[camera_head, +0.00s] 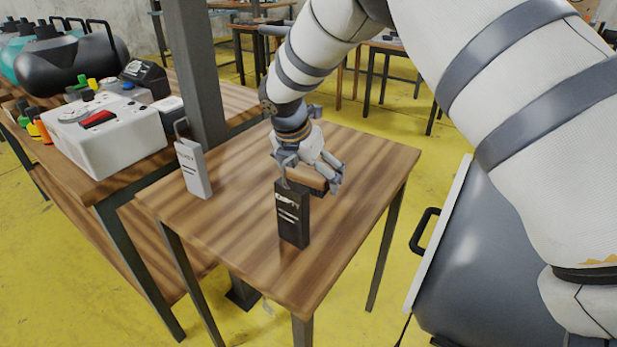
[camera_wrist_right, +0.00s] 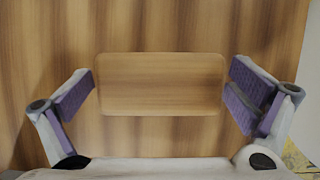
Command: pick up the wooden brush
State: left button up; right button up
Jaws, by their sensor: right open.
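The wooden brush (camera_head: 307,178) lies on the small wooden table (camera_head: 352,215), partly hidden behind my right gripper and a dark box. In the right wrist view its plain rectangular wooden top (camera_wrist_right: 160,84) is centred between the two fingers. My right gripper (camera_head: 318,178) is just above the brush. Its fingers (camera_wrist_right: 160,98) are spread apart, one on each short side of the brush, with a small gap at each end. My left gripper is not in view.
A dark upright box (camera_head: 292,215) stands close in front of the brush. A light grey box (camera_head: 193,168) stands at the table's left. A grey post (camera_head: 197,75) rises behind it. A workbench with a white device (camera_head: 105,135) is at the left.

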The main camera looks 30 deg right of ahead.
aim_at(308, 168)
jog(key=shift+r, duration=0.1)
jog(key=c, duration=1.1)
jog(key=shift+r, duration=0.2)
notch_tip(308, 168, up, 3)
jog(key=shift+w+f, duration=0.1)
pick_arm(q)
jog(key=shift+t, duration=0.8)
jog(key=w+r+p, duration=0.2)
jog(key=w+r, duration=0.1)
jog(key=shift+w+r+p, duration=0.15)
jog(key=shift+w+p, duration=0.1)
jog(key=shift+p, duration=0.05)
pick_arm(e)
jog(key=s+r, duration=0.3)
jog(key=s, duration=0.1)
jog(key=s+a+r, duration=0.1)
jog(key=s+r, duration=0.2)
jog(key=s, duration=0.2)
jog(key=s+r, duration=0.3)
jog(key=s, duration=0.2)
jog(key=shift+s+a+r, duration=0.1)
jog(key=shift+a+r, duration=0.1)
jog(key=shift+r, duration=0.2)
jog(key=shift+o, duration=1.3)
jog(key=shift+c, duration=0.5)
